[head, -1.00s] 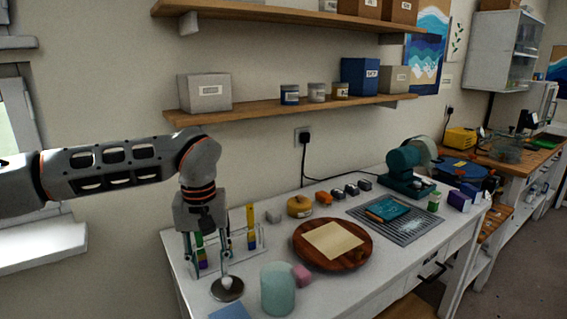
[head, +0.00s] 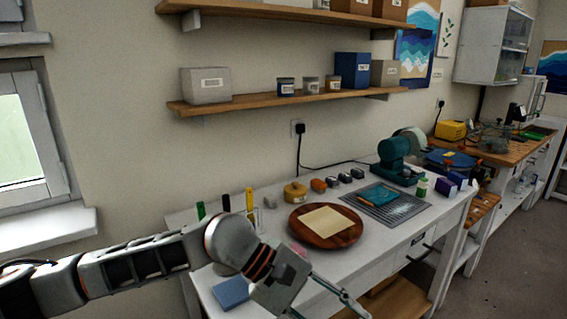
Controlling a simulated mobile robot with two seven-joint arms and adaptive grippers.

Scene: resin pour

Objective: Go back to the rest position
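My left arm reaches in from the lower left, low across the front of the white table (head: 385,235). My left gripper (head: 330,308) points down and right in front of the table's front edge. Its two fingers are spread apart, with nothing seen between them; the tips are at or past the bottom edge of the picture. My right gripper is not in view. A round wooden board (head: 297,222) with a cream sheet (head: 326,221) lies on the table behind the gripper. My arm hides most of the tube rack and the area where the pale cyan cup stood.
A blue square (head: 230,293) lies at the table's front left. A grey mat (head: 405,213) with a teal piece (head: 378,194) lies to the right, near a teal machine (head: 393,160). Open floor (head: 520,260) lies to the right.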

